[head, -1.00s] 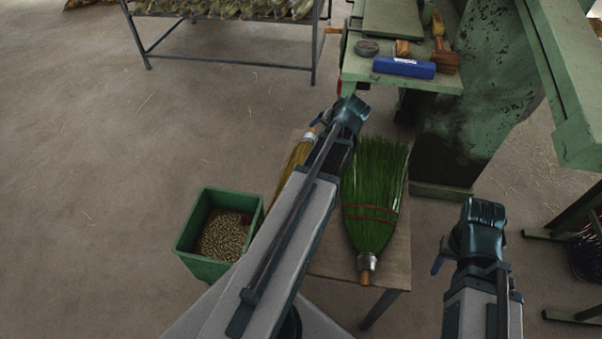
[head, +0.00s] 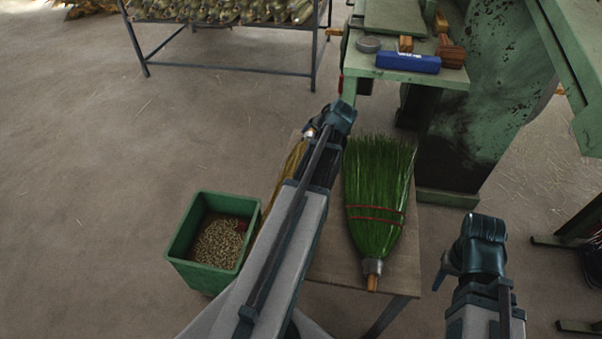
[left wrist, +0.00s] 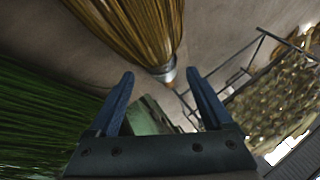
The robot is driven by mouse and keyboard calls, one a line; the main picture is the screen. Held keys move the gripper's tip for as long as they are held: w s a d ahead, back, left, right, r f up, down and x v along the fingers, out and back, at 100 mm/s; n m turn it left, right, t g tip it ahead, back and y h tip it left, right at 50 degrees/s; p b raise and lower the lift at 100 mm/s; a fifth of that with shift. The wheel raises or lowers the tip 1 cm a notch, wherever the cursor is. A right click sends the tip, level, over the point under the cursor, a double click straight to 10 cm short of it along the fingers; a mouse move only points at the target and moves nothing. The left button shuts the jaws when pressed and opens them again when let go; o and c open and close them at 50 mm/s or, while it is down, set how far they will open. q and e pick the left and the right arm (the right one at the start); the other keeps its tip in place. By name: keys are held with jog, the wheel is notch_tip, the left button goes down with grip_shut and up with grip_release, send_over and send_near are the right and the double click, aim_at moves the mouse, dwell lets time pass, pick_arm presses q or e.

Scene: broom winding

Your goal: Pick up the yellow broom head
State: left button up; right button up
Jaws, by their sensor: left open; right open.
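The yellow broom head (head: 296,160) lies on the small wooden table (head: 330,258), mostly hidden behind my left arm in the head view. In the left wrist view its yellow bristles (left wrist: 135,28) taper to a metal collar (left wrist: 166,74) with a short wooden stub. My left gripper (left wrist: 160,76) is open, its two blue fingers pointing towards the collar. The collar appears between the fingertips; I cannot tell how far off it is. My right gripper (head: 442,268) is open and empty, to the right of the table.
A green broom head (head: 377,195) lies on the table, right of my left arm. A green bin (head: 182,262) of pellets stands left of the table. Behind is a green machine bench with a blue box (head: 408,63) and tools. A rack (head: 230,68) stands farther back.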

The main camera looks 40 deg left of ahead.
pick_arm(q)
jog(key=f+b, duration=0.1)
jog(key=a+f+b, duration=0.1)
jog(key=f+b, duration=0.1)
jog(key=shift+a+f, duration=0.3)
jog(key=shift+a, duration=0.05)
jog(key=shift+w+a+f, duration=0.15)
jog(key=shift+a+f, duration=0.15)
jog(key=shift+r, duration=0.1)
grip_shut()
